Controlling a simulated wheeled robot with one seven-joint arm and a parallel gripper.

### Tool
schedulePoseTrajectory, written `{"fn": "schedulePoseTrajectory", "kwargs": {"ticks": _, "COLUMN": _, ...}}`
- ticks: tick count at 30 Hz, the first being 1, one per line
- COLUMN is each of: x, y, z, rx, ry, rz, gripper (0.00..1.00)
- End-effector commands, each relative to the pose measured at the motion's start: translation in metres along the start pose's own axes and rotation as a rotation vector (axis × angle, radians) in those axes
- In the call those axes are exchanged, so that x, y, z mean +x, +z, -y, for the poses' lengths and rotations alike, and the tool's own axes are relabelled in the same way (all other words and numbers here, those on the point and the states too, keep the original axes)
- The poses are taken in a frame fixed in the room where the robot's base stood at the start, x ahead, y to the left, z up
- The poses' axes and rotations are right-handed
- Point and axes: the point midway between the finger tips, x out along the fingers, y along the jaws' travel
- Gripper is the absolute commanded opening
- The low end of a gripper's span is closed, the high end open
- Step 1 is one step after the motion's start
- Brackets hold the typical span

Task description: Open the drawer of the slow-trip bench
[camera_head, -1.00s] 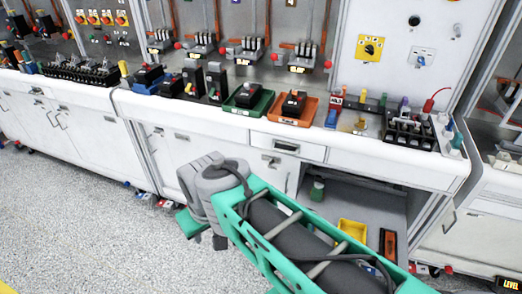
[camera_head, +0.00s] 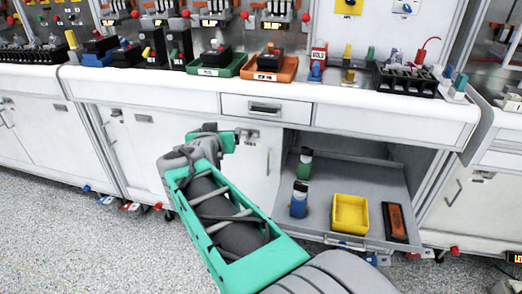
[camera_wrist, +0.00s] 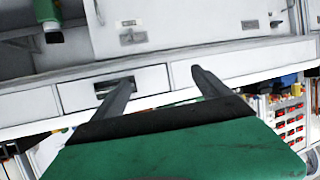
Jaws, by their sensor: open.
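The white drawer (camera_head: 292,117) is set in the bench front under the worktop edge. It looks shut, with a dark recessed handle (camera_head: 265,107). My gripper (camera_head: 240,137) is just below and left of it in the head view. In the wrist view, which looks upside down, the drawer front (camera_wrist: 75,97) fills the left middle, with its handle (camera_wrist: 112,86) partly behind my left finger. My gripper (camera_wrist: 163,75) is open there, its two dark fingers apart with nothing between them. Contact with the drawer cannot be told.
Below the drawer is an open bay with a grey shelf (camera_head: 325,225) holding a blue bottle (camera_head: 299,200), a green bottle (camera_head: 305,165), a yellow bin (camera_head: 350,213) and an orange-black item (camera_head: 396,222). Green (camera_head: 232,68) and orange (camera_head: 288,70) trays stand on the worktop above.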

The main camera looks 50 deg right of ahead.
Motion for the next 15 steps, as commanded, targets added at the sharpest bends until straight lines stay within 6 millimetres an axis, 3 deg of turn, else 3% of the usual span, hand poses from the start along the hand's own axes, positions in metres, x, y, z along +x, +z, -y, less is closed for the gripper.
{"fn": "schedulePoseTrajectory", "kwargs": {"ticks": 1, "x": 0.027, "y": 0.024, "z": -0.026, "rx": 0.029, "ry": 0.069, "rz": -0.087, "gripper": 0.92}}
{"fn": "schedulePoseTrajectory", "kwargs": {"ticks": 3, "x": 0.04, "y": 0.016, "z": -0.058, "rx": 0.054, "ry": 0.148, "rz": -0.2, "gripper": 0.98}}
{"fn": "schedulePoseTrajectory", "kwargs": {"ticks": 6, "x": 0.045, "y": 0.006, "z": -0.09, "rx": 0.068, "ry": 0.225, "rz": -0.314, "gripper": 1.0}}
{"fn": "schedulePoseTrajectory", "kwargs": {"ticks": 11, "x": 0.047, "y": -0.008, "z": -0.108, "rx": 0.07, "ry": 0.266, "rz": -0.377, "gripper": 1.0}}
{"fn": "schedulePoseTrajectory", "kwargs": {"ticks": 15, "x": 0.066, "y": -0.017, "z": -0.114, "rx": 0.071, "ry": 0.268, "rz": -0.376, "gripper": 1.0}}
